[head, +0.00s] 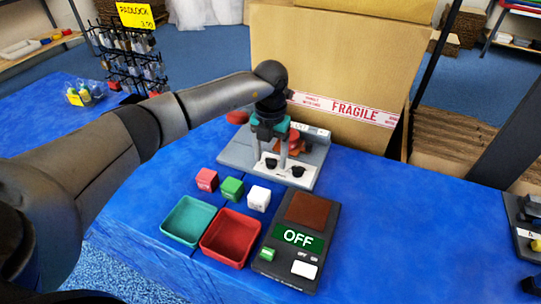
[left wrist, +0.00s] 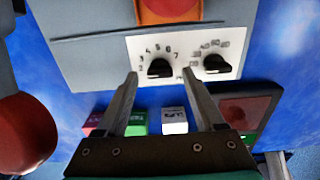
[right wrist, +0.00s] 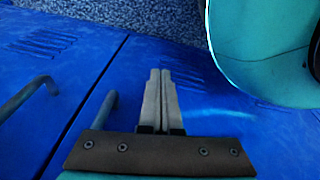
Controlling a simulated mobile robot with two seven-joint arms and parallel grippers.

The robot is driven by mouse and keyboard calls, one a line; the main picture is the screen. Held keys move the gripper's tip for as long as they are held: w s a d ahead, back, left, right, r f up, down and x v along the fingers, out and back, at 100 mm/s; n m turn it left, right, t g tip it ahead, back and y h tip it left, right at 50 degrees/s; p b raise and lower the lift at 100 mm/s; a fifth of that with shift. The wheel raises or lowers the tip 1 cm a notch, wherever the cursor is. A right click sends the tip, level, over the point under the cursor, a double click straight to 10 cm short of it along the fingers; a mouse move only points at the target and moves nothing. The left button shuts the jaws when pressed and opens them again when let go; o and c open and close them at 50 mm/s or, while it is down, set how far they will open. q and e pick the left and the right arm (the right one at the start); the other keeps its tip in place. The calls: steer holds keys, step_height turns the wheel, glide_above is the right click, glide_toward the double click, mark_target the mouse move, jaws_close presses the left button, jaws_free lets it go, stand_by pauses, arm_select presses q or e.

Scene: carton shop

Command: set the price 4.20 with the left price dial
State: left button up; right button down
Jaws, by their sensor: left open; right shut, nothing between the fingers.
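The grey price machine (head: 240,153) stands on the blue table and bears a white panel with two black dials. The left price dial (left wrist: 159,68) has numerals around it; its exact setting is too small to read. The right dial (left wrist: 215,64) sits beside it, with small marks. My left gripper (head: 273,160) is open and points down at the panel. In the left wrist view its fingertips (left wrist: 160,73) stand on either side of the left dial; I cannot tell whether they touch it. My right gripper (right wrist: 160,72) is shut and empty, away from the machine.
Red (head: 206,180), green (head: 232,188) and white (head: 258,198) cubes stand in front of the machine. Near them are a teal tray (head: 166,222), a red tray (head: 205,256) and a scale reading OFF (head: 298,238). A large FRAGILE carton (head: 330,60) stands behind.

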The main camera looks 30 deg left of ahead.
arm_select(q)
jaws_close()
stand_by(0.5)
